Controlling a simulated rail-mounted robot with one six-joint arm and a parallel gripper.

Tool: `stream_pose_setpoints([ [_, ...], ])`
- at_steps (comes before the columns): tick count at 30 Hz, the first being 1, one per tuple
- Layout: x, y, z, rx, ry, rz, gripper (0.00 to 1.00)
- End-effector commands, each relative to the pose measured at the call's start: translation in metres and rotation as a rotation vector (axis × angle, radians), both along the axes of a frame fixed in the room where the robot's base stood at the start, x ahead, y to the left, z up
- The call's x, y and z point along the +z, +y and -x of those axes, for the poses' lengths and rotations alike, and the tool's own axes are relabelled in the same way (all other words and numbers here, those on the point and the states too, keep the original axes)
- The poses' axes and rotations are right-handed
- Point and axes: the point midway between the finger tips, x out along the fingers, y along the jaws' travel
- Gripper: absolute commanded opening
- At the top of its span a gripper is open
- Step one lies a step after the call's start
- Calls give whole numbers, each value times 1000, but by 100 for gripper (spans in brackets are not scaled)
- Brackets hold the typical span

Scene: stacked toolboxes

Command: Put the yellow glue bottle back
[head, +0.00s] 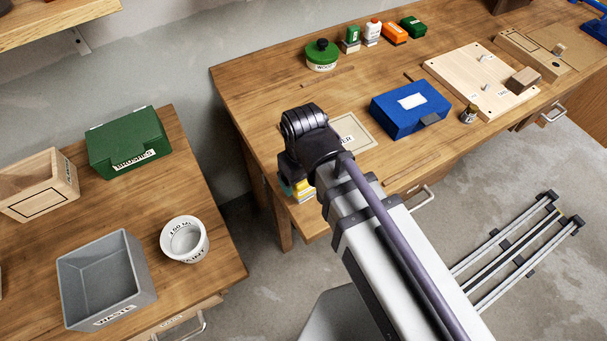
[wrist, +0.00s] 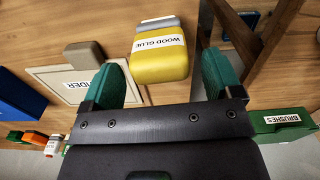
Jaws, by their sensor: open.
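The yellow glue bottle (wrist: 160,66), with a white "WOOD GLUE" label and a grey cap end, is in the upper middle of the wrist view. In the head view only a bit of yellow (head: 304,191) shows at the near left corner of the workbench, mostly hidden by my arm. My gripper (wrist: 161,80) is open, its two green fingers to either side of the bottle's near end in the picture. In the head view the fingers are mostly hidden behind the wrist.
A labelled outline board (head: 352,133) lies beside the gripper, with a blue toolbox (head: 410,107) to its right. A green pot (head: 322,55) stands at the back. The left table holds a green brushes box (head: 128,141), white paint pot (head: 185,240) and grey waste bin (head: 105,278).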

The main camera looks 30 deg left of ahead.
Motion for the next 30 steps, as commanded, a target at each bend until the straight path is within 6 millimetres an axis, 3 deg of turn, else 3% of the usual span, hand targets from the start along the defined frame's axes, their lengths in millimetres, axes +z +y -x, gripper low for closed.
stream_pose_setpoints([
  [1,25,-1,1,0,0,0,85],
  [8,76,-2,1,0,0,0,85],
  [20,79,-8,-5,-20,0,0,85],
  [23,79,-41,-35,-132,-1,0,85],
  [25,79,-85,-68,-274,-1,0,85],
  [27,79,-145,-100,-451,-1,0,85],
  [30,79,-234,-129,-703,0,1,85],
])
